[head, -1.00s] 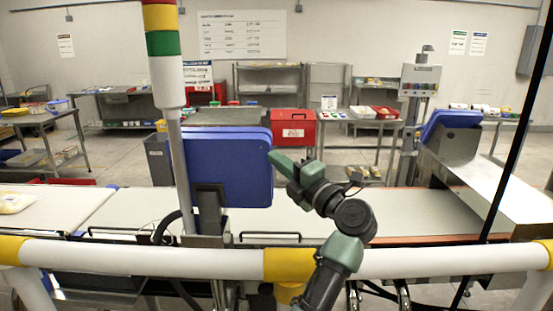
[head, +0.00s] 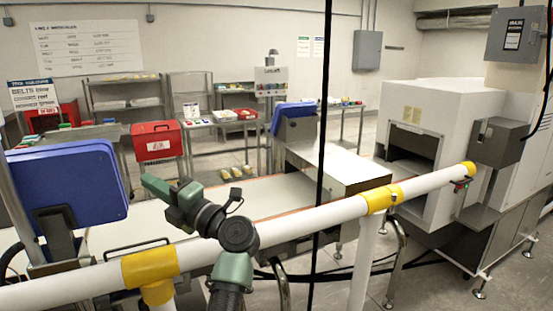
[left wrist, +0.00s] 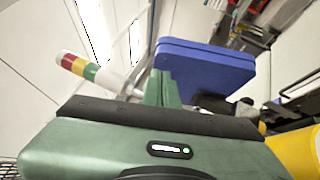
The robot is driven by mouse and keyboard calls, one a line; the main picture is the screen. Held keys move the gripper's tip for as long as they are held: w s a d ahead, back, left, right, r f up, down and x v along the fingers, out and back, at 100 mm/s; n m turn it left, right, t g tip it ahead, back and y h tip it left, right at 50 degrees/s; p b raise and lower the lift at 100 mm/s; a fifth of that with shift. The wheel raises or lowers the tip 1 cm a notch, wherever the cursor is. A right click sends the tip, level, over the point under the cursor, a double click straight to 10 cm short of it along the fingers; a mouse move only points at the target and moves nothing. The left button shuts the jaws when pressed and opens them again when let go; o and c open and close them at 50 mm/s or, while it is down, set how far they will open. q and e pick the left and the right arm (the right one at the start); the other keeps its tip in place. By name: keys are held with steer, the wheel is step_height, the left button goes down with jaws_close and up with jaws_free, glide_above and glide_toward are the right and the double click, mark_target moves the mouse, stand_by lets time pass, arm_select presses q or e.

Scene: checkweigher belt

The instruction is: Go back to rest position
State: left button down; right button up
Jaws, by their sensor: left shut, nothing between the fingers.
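My left gripper (head: 156,188) is shut and empty in the head view. Its arm rises from the bottom edge, and the fingers point left, above the belt (head: 130,228) and behind the white guard rail (head: 300,219). The fingertips are to the right of a blue panel (head: 70,185) on a stand, with a gap between them in the picture. In the left wrist view the closed green fingers (left wrist: 163,88) show upright, with the blue panel (left wrist: 205,68) behind and to their right. My right gripper is not in view.
The rail with yellow joints (head: 150,266) crosses the front. A white machine with a dark opening (head: 440,125) stands at the right. A red box (head: 157,141) and shelves are behind the belt. A stack light (left wrist: 82,68) shows in the wrist view.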

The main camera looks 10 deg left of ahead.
arm_select(q)
steer(key=d+f+m+t+h, duration=0.3)
steer(key=d+m+t+h, duration=0.55)
steer(key=m, duration=0.45)
steer(key=d+f+m+t+h, duration=0.3)
steer(key=d+m+t+h, duration=0.3)
steer(key=m+t+h, duration=0.45)
steer(key=s+d+f+m+g+h, duration=0.3)
steer(key=s+f+m+g, duration=0.15)
steer(key=f, duration=0.35)
steer(key=s+d+f+m+g+h, duration=0.35)
steer(key=f+m+g, duration=0.2)
steer(key=f, duration=0.25)
steer(key=s+a+f+m+g+y, duration=0.25)
steer(key=s+f+g, duration=0.35)
steer(key=s+f, duration=0.6)
steer(key=s+a+f+g+y, duration=0.2)
steer(key=s+a+f+g, duration=0.15)
steer(key=s, duration=0.35)
steer(key=s+a+f+g+y, duration=0.1)
steer(key=s+a+f+g, duration=0.2)
steer(key=s+f, duration=0.35)
step_height(320, 180, down, 24)
steer(key=s+g, duration=0.2)
steer(key=s, duration=0.1)
steer(key=s+a+f, duration=0.2)
steer(key=s+f, duration=1.4)
steer(key=shift+s+a+g, duration=0.25)
steer(key=shift+s+g, duration=0.05)
steer(key=shift+g, duration=0.05)
